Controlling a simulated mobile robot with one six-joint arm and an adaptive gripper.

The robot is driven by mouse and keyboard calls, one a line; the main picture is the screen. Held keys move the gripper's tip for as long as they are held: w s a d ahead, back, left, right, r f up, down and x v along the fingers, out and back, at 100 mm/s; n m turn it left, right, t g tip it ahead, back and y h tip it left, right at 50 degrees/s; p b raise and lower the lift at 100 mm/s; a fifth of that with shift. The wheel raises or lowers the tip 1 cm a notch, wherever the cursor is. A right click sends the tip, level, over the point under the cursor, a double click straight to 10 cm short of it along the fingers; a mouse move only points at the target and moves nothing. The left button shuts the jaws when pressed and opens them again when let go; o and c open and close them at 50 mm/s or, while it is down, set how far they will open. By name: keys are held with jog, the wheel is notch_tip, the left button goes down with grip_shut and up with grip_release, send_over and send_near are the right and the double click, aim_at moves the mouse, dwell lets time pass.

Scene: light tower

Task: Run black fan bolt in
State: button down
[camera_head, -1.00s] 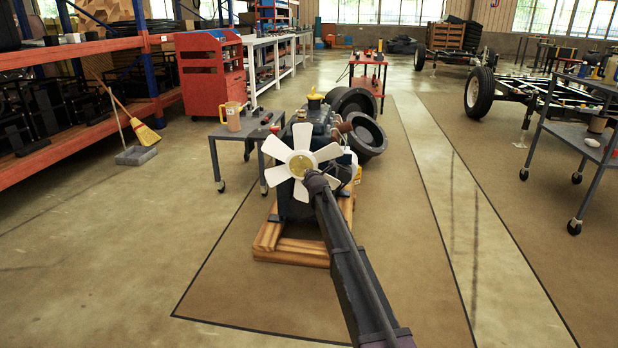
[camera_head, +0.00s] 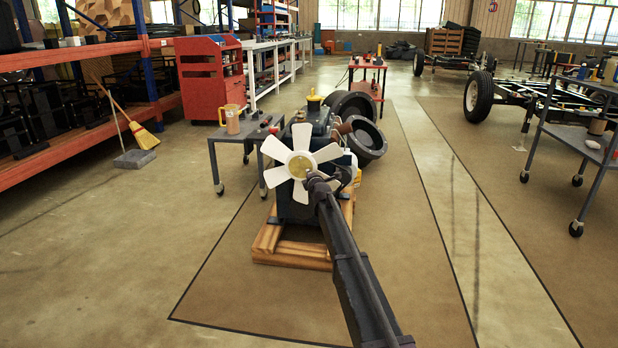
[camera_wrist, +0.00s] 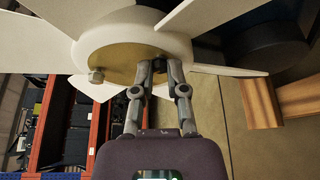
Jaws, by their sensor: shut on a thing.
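The white fan (camera_head: 325,153) is on the front of the dark engine (camera_head: 300,205), with a brass-coloured hub plate (camera_wrist: 120,60). My gripper (camera_wrist: 159,68) is at the lower right edge of the hub in the wrist view. Its fingers are closed around the black fan bolt (camera_wrist: 160,56), of which only a small dark part shows between the tips. How deep the bolt sits is hidden. A silver bolt (camera_wrist: 96,75) stands out of the hub at the left, apart from my gripper. In the head view my gripper (camera_head: 314,178) is small, just right of the hub.
The engine stands on a wooden pallet (camera_head: 290,257). A black drum-shaped part (camera_head: 366,137) is behind at the right. The floor in front is clear.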

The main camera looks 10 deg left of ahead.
jog(key=shift+s, duration=0.15)
jog(key=c, duration=0.7)
grip_release()
jog(key=shift+o, duration=0.2)
jog(key=shift+r+n+g+h+p, duration=0.1)
jog(key=shift+n+g+h+p, duration=0.25)
jog(key=shift+n+p, duration=0.6)
